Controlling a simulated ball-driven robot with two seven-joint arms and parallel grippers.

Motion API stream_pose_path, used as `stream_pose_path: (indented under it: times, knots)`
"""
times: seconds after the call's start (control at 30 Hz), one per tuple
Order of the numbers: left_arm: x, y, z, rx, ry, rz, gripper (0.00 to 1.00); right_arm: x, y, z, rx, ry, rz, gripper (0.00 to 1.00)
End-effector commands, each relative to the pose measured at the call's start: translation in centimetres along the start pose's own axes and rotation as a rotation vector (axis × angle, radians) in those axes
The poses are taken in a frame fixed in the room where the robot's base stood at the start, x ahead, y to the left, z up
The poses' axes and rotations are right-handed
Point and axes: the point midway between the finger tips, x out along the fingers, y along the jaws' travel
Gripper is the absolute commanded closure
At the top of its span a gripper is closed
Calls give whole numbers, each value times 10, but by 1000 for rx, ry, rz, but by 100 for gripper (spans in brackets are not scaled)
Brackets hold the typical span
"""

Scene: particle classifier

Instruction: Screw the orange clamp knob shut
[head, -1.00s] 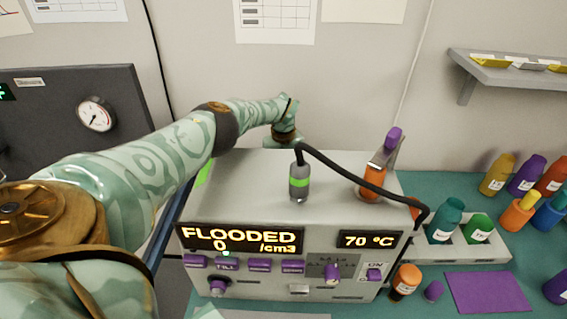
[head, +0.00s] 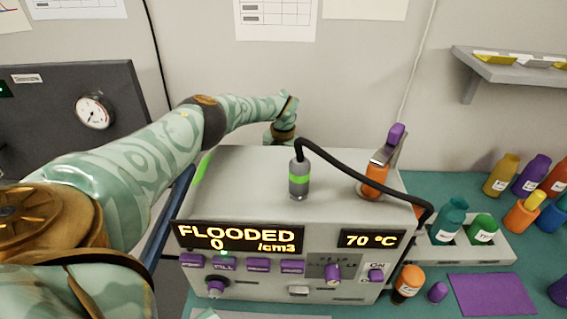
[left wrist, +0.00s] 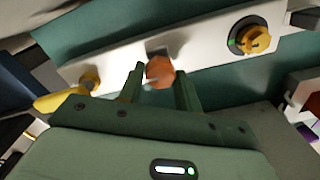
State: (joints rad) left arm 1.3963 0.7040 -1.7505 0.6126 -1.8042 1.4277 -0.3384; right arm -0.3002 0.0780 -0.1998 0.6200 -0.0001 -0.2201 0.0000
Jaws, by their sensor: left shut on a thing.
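The orange clamp knob (left wrist: 160,73) shows in the left wrist view, a small faceted knob by a pale panel of the device. The two green fingers of my left gripper (left wrist: 162,76) stand on either side of it, shut on it. How far the knob is turned cannot be told. In the head view my left arm reaches over to the back of the grey classifier (head: 245,165); the gripper and the knob are hidden behind it there. My right gripper is not in view.
The wrist view shows a yellow knob (left wrist: 257,40) in a dark ring at right and a yellow handle (left wrist: 62,100) at left. The classifier's display reads FLOODED and 70 °C. A black hose (head: 350,172) runs over its top. Several bottles stand at right.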

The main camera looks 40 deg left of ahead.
Motion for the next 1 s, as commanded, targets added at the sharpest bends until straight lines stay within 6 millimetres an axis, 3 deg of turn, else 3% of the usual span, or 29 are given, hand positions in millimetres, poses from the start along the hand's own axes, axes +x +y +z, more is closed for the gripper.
stream_pose_path:
  times: [1.0]
  knots:
    - [0, 1, 1, 961, -1, 0, 89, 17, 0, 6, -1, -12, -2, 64]
